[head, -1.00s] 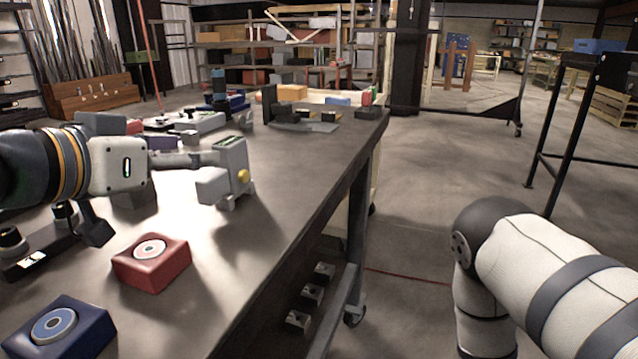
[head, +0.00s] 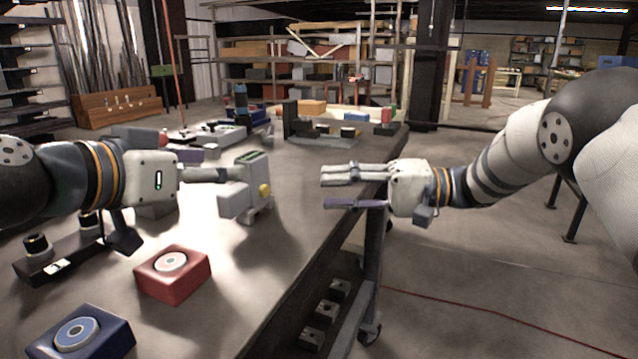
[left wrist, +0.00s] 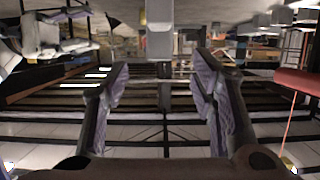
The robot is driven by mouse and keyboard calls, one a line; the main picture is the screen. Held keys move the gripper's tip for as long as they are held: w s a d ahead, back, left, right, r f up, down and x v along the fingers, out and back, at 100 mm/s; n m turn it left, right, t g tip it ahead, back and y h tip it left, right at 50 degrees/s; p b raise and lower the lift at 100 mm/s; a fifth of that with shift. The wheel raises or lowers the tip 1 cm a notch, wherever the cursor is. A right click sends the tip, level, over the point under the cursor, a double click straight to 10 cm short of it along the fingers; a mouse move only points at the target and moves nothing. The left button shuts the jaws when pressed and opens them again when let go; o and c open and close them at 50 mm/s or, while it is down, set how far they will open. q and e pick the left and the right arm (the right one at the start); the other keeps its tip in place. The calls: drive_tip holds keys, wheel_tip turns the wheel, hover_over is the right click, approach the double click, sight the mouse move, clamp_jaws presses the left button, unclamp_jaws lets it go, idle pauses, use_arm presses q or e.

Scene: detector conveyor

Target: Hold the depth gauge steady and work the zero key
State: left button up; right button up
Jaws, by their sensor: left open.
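The depth gauge (head: 255,170) is a grey, boxy device with a yellow round button (head: 265,190) on its right side, standing on the bench. I take the button for the zero key. My left gripper (head: 222,174) reaches the gauge from the left; its fingertips are at or partly behind the gauge body. In the left wrist view its two fingers (left wrist: 160,85) are spread, with a grey block at the top between them. I cannot tell whether they touch the gauge. My right gripper (head: 338,190) is open and empty, right of the gauge over the bench edge, fingers pointing left.
A red block (head: 173,285) with a round white dial and a blue block (head: 95,335) with a blue dial sit at the front of the bench (head: 290,235). A dark fixture (head: 60,262) lies at left. Other devices stand farther back. The bench between gauge and right gripper is clear.

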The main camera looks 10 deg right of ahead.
sight(257, 167)
use_arm(q)
drive_tip(key=x, duration=1.1)
drive_tip(key=shift+w+d+f, duration=0.1)
drive_tip(key=shift+w+d, duration=0.05)
drive_tip(key=shift+w, duration=0.05)
clamp_jaws()
use_arm(e)
clamp_jaws()
idle(0.6)
